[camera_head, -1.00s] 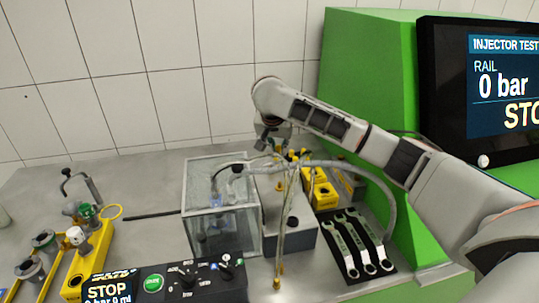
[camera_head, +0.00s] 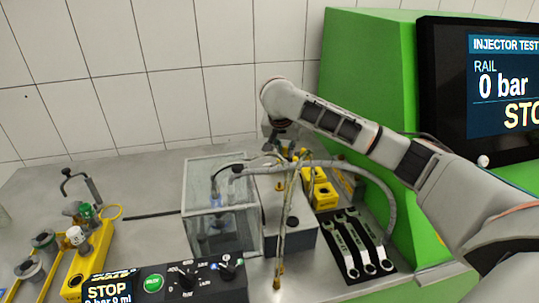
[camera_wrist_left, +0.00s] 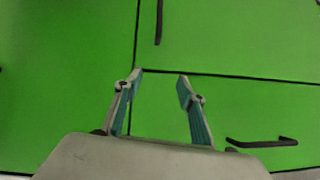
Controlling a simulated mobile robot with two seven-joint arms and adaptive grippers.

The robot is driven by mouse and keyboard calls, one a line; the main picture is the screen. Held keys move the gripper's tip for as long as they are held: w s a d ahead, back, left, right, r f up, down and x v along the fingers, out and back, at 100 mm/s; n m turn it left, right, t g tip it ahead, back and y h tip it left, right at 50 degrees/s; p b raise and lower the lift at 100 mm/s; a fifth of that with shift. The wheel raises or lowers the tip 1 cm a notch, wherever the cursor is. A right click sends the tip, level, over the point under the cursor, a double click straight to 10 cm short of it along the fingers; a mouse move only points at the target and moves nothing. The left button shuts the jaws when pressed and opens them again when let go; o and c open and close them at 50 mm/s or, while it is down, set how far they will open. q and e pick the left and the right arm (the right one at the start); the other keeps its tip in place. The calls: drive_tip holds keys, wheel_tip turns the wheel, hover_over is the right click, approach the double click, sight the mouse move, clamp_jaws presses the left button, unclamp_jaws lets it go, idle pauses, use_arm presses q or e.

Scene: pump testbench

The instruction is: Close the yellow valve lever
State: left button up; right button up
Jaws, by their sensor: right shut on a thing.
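My right arm reaches in from the right in the head view, and my right gripper (camera_head: 280,149) points down behind the grey block. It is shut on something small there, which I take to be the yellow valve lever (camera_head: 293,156). The fingertips and the lever are small and partly hidden by hoses and the wrist, so the lever's exact angle is unclear. My left gripper (camera_wrist_left: 160,76) shows in the left wrist view, with its two fingers apart and nothing between them, in front of green cabinet doors.
A clear tank (camera_head: 222,215) stands left of the grey block (camera_head: 291,241). A grey hose (camera_head: 385,195) arches over to the right. Wrenches lie on a black mat (camera_head: 347,279). A control box (camera_head: 205,283) is in front. A green machine (camera_head: 365,95) with a screen stands right.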

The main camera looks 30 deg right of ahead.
drive_tip(key=shift+s, duration=0.1)
drive_tip(key=shift+s+d, duration=0.25)
drive_tip(key=shift+s, duration=0.45)
drive_tip(key=shift+s+f, duration=0.1)
drive_tip(key=shift+s, duration=0.05)
drive_tip(key=shift+s+a, duration=0.15)
drive_tip(key=shift+s, duration=0.75)
drive_tip(key=o, duration=1.4)
drive_tip(key=shift+a, duration=0.15)
drive_tip(key=shift+w+d, duration=0.1)
drive_tip(key=shift+d, duration=0.1)
